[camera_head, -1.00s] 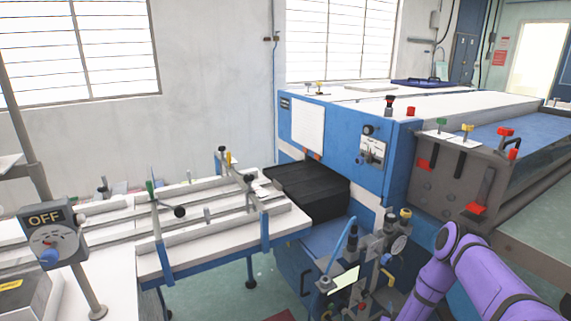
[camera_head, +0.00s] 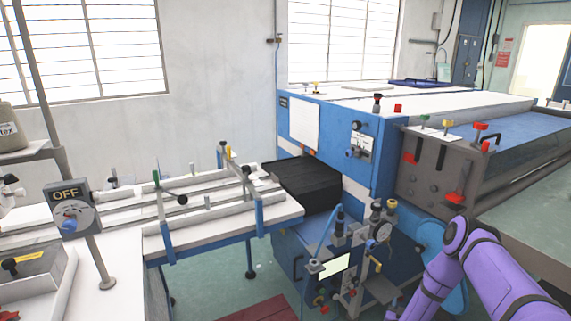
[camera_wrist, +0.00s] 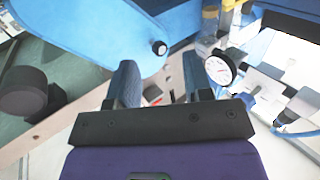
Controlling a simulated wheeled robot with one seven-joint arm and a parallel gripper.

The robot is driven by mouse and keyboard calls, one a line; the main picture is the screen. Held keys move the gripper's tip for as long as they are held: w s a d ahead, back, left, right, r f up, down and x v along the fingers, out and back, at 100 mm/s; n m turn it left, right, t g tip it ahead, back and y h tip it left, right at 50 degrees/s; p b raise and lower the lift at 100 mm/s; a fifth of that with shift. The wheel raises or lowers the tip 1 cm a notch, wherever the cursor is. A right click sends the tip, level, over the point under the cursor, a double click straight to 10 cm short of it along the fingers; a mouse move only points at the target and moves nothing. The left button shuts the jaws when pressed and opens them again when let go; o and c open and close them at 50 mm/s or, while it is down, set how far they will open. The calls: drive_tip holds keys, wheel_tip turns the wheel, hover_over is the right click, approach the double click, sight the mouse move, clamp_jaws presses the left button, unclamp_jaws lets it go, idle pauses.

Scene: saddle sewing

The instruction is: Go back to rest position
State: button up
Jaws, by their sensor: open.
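My gripper (camera_wrist: 160,88) shows in the wrist view, its two dark fingers apart with nothing between them. A pressure gauge (camera_wrist: 219,70) and blue machine parts (camera_wrist: 110,30) lie beyond the fingers; I cannot tell the exact distance. In the head view my purple arm is at the lower right, in front of the blue machine, and the gripper end is not visible there.
The big blue machine (camera_head: 350,135) fills the middle and right. Its gauge panel (camera_head: 335,267) stands low, left of my arm. A white feed table (camera_head: 230,228) and an OFF switch box (camera_head: 70,208) are at left.

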drive_tip(key=w+a+r+n+y, duration=0.15)
drive_tip(key=w+r, duration=0.25)
drive_tip(key=r, duration=0.4)
drive_tip(key=w+r+g+y, duration=0.1)
drive_tip(key=w+r+y, duration=0.1)
drive_tip(key=w+r, duration=0.35)
drive_tip(key=w+a+r+n+y, duration=0.1)
drive_tip(key=w+r+y, duration=0.15)
drive_tip(key=r, duration=0.65)
drive_tip(key=s+a+r+n+g+y, duration=0.1)
drive_tip(key=s+a+r, duration=0.1)
drive_tip(key=r, duration=0.9)
drive_tip(key=s+a+r+n+g+y, duration=0.1)
drive_tip(key=s+a+r+n+g, duration=0.1)
drive_tip(key=r, duration=1)
drive_tip(key=s+a+r+g, duration=0.2)
drive_tip(key=s+r, duration=0.6)
drive_tip(key=s, duration=0.2)
drive_tip(key=s+a+r+g, duration=0.1)
drive_tip(key=s+a+r, duration=0.1)
drive_tip(key=s+r, duration=0.75)
drive_tip(key=s+r+g, duration=0.1)
drive_tip(key=s+g, duration=0.2)
drive_tip(key=s, duration=2.2)
drive_tip(key=shift+s+a+g, duration=0.15)
drive_tip(key=shift+s+g, duration=0.15)
drive_tip(key=shift+s, duration=0.1)
